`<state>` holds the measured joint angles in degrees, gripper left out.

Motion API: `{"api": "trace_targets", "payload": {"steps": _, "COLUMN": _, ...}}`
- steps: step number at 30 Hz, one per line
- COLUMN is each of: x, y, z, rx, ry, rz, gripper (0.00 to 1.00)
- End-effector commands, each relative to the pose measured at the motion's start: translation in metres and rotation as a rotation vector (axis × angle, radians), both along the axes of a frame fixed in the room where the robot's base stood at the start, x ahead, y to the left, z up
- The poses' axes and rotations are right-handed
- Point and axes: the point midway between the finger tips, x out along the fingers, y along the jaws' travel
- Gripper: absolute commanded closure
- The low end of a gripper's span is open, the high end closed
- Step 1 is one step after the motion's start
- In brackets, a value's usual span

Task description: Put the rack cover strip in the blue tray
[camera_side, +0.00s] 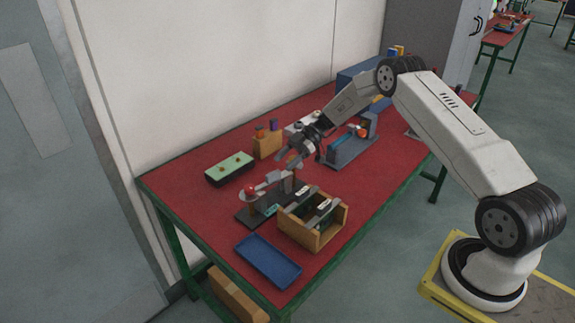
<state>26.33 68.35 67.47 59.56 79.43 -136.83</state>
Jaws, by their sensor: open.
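The blue tray (268,261) lies flat and empty at the near front corner of the red table. A wooden rack box (297,231) stands just right of the tray. Two grey strips, one of them a likely rack cover strip (322,213), lie across its top; I cannot tell which one the task names. My gripper (288,162) is open, with nothing visible between its fingers. It is above the table, behind the rack and apart from it in the picture.
A dark fixture with a red ball (247,190) stands behind the tray and rack. A green-topped block (230,168), a wooden holder (267,144) and a blue-grey fixture (350,150) stand farther back. Bare red table (205,212) lies left of the dark fixture.

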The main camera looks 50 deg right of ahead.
Motion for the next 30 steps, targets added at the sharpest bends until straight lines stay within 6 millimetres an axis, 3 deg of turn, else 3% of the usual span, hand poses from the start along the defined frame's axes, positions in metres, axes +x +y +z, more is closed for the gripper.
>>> {"api": "trace_targets", "payload": {"steps": 10, "x": 0.001, "y": 0.007, "z": -0.004, "rx": 0.0, "ry": 0.001, "rz": 0.0, "gripper": 0.35}}
{"api": "trace_targets", "payload": {"steps": 21, "x": 0.006, "y": 0.041, "z": -0.024, "rx": -0.001, "ry": 0.002, "rz": 0.0, "gripper": 0.35}}
{"api": "trace_targets", "payload": {"steps": 30, "x": 0.008, "y": 0.048, "z": -0.028, "rx": 0.0, "ry": 0.0, "rz": -0.001, "gripper": 0.35}}
